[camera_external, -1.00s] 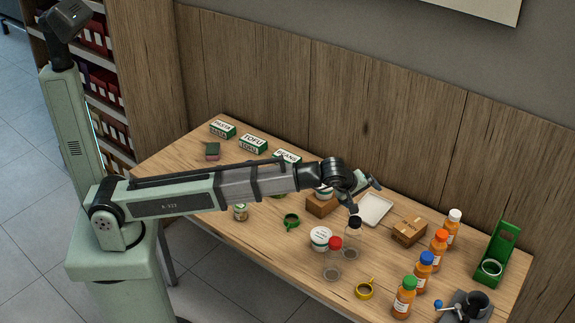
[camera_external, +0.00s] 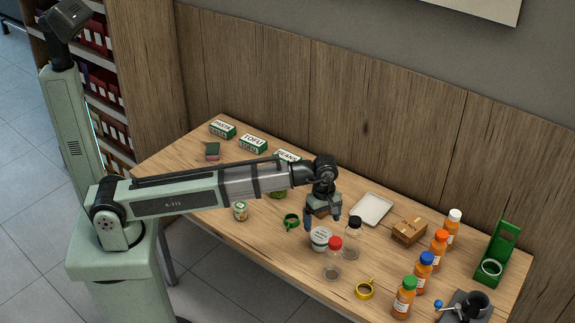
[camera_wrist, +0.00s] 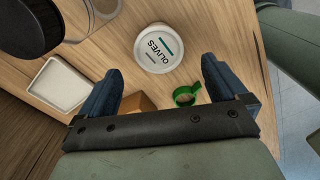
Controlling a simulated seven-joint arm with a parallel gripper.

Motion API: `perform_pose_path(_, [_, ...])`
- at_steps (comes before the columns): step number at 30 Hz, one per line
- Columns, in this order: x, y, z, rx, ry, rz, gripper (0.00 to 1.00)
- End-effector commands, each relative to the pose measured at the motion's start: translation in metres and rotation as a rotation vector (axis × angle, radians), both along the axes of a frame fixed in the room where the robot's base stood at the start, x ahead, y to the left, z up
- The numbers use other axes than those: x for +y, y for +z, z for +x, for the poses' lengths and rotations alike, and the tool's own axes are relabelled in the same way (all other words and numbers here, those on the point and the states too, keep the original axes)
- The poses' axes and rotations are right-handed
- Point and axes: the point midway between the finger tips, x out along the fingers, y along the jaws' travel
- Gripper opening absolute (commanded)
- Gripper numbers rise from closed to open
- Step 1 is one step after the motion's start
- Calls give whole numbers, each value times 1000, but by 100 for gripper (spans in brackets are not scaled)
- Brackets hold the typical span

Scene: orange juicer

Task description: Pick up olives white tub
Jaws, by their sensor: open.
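The olives white tub (camera_external: 320,239) stands on the wooden table, left of a red-capped clear bottle. In the wrist view the tub's round lid (camera_wrist: 159,48), lettered OLIVES, shows just beyond my fingertips. My gripper (camera_external: 322,220) points down above and slightly behind the tub. Its two blue fingers (camera_wrist: 162,75) are spread wide, with nothing between them. The fingers partly overlap the tub in the external view, and I cannot tell the exact height gap.
A red-capped bottle (camera_external: 333,262) and a black-capped bottle (camera_external: 353,240) stand close on the tub's right. A white tray (camera_external: 373,209) lies behind right.

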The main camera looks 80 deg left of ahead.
Motion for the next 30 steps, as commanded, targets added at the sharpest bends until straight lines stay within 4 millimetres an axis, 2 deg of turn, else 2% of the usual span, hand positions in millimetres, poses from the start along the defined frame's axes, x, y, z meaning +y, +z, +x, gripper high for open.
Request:
perform_pose_path(7, [0,-32,0,0,-1,1,99])
perform_pose_path(20, [0,-50,1,-2,-1,2,99])
perform_pose_path(30, [0,-86,2,-1,-1,1,99])
